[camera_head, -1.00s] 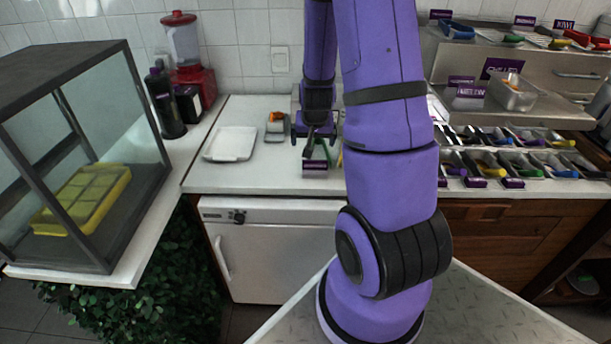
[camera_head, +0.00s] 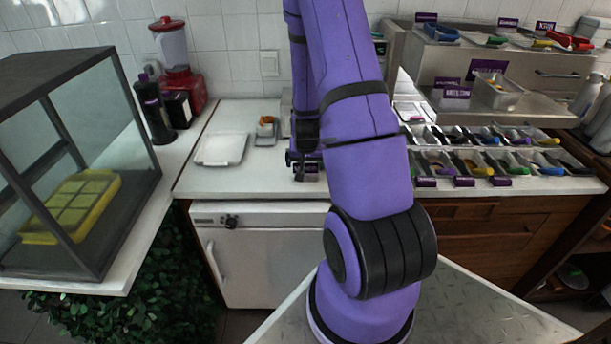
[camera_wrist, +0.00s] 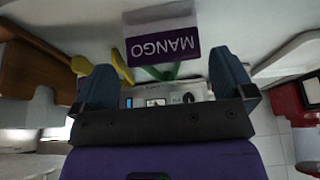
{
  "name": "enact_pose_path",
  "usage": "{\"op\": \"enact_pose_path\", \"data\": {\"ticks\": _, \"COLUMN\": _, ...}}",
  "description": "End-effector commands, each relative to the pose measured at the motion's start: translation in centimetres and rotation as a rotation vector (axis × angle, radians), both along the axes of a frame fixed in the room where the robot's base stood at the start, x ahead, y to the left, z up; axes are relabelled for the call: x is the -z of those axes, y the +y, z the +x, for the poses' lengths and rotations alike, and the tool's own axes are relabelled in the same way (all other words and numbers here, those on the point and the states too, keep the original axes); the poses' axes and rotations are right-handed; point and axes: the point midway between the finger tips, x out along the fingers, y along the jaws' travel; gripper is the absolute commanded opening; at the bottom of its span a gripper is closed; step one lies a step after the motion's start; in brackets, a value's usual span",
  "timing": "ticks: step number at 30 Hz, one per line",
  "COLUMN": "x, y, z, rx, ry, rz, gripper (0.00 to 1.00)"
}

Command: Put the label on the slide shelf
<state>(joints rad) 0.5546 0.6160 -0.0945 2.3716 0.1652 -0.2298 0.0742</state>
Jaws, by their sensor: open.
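The purple and white label, reading MANGO (camera_wrist: 162,45), stands upside down in the wrist view, just beyond my open fingers. My gripper (camera_wrist: 163,78) has its two blue-grey fingers spread to either side, with the label ahead of the gap. In the head view my gripper (camera_head: 303,160) is low over the white counter, right at the label (camera_head: 308,174), partly hiding it. Contact is not visible. The metal stepped shelf (camera_head: 430,70) stands at the right, with several purple labels on it; I cannot tell which part is the slide shelf.
A white tray (camera_head: 220,149) and a small dish with orange food (camera_head: 266,131) lie left of my gripper. A red blender (camera_head: 178,70) and dark bottle (camera_head: 152,105) stand further left. Several topping trays (camera_head: 480,163) fill the right counter. Yellow and green utensils (camera_wrist: 118,63) show near the label.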

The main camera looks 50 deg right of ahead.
Motion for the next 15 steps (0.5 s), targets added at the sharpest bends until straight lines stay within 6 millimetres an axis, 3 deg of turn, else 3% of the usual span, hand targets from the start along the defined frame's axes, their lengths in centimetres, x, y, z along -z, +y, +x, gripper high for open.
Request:
{"op": "enact_pose_path", "data": {"ticks": 9, "x": 3.5, "y": -1.0, "z": 1.1, "rx": 0.001, "ry": 0.002, "rz": 0.002, "gripper": 1.00}}
{"op": "enact_pose_path", "data": {"ticks": 15, "x": 4.3, "y": -1.2, "z": 1.3, "rx": 0.000, "ry": 0.001, "rz": 0.001, "gripper": 1.00}}
